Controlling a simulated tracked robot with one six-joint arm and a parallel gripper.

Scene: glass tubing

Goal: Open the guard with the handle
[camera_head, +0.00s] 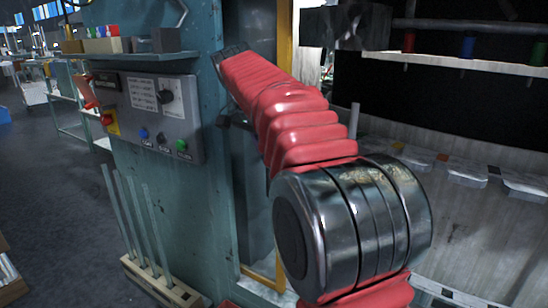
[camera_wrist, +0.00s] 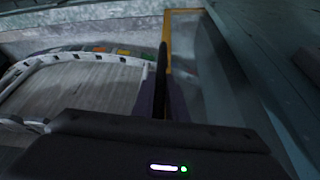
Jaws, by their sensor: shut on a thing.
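The guard (camera_head: 285,48) is a clear panel with a yellow frame beside the teal post. It appears narrow, at a steep angle, and the space to its right shows uncovered. In the wrist view the guard's yellow edge (camera_wrist: 168,30) runs upright near the middle, with the panel to its right. The handle (camera_wrist: 163,55) is a dark upright bar along that edge. My gripper (camera_wrist: 161,95) is shut on the handle, its fingers on either side of the bar. In the head view my red-sleeved arm covers much of the guard, and the grip is not clearly seen.
A teal post (camera_head: 200,215) carries a grey control box (camera_head: 160,112) with buttons. Glass rods stand in a wooden holder (camera_head: 160,280) at its foot. At right lies a grey work surface (camera_head: 480,235) under a shelf (camera_head: 470,63). Floor at left is open.

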